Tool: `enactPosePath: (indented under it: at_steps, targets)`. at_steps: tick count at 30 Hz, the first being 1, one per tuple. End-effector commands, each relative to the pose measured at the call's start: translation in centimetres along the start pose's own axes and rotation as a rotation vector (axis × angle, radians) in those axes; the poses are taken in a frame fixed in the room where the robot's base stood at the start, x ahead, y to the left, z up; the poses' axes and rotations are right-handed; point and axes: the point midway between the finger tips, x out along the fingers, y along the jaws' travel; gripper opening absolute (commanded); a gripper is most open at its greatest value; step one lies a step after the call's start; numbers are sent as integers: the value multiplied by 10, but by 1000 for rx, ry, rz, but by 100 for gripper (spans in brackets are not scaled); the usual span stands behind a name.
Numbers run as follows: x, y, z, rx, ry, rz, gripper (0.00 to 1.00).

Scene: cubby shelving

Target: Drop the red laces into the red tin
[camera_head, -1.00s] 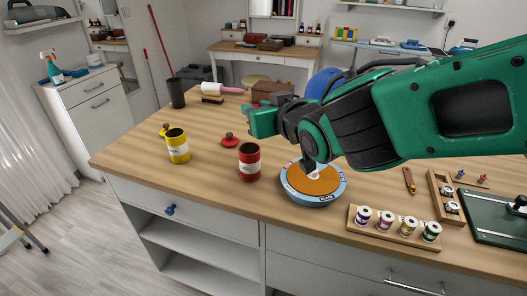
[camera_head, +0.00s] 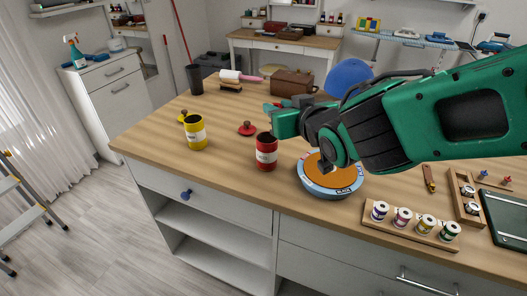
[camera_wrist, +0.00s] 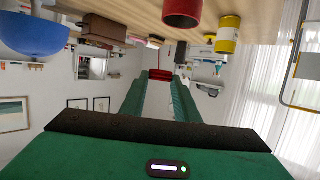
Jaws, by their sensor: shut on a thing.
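The red tin (camera_head: 266,157) stands upright and open on the wooden worktop, with a pale label. It also shows in the wrist view (camera_wrist: 182,14), upside down at the top edge. My gripper (camera_head: 277,116) is raised above the worktop, just above and right of the tin in the head view. In the wrist view its long green fingers (camera_wrist: 160,80) are shut on the red laces (camera_wrist: 160,74), a small red bundle at the fingertips. In the head view the laces are mostly hidden by the fingers.
A red knobbed lid (camera_head: 246,129) lies behind the red tin. An open yellow tin (camera_head: 196,136) stands to the left. A round blue-rimmed dish (camera_head: 331,188) sits right of the tin, below my arm. A spool rack (camera_head: 410,229) lies near the front edge.

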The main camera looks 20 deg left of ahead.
Motion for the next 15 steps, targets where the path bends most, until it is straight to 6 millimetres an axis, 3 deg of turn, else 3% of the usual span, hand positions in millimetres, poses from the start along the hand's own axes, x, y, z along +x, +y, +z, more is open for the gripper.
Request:
enactPosePath:
  at_steps: [6,15]
  targets:
    - [6,0,19,1,-1,0,8]
    - [8,0,26,0,0,-1,8]
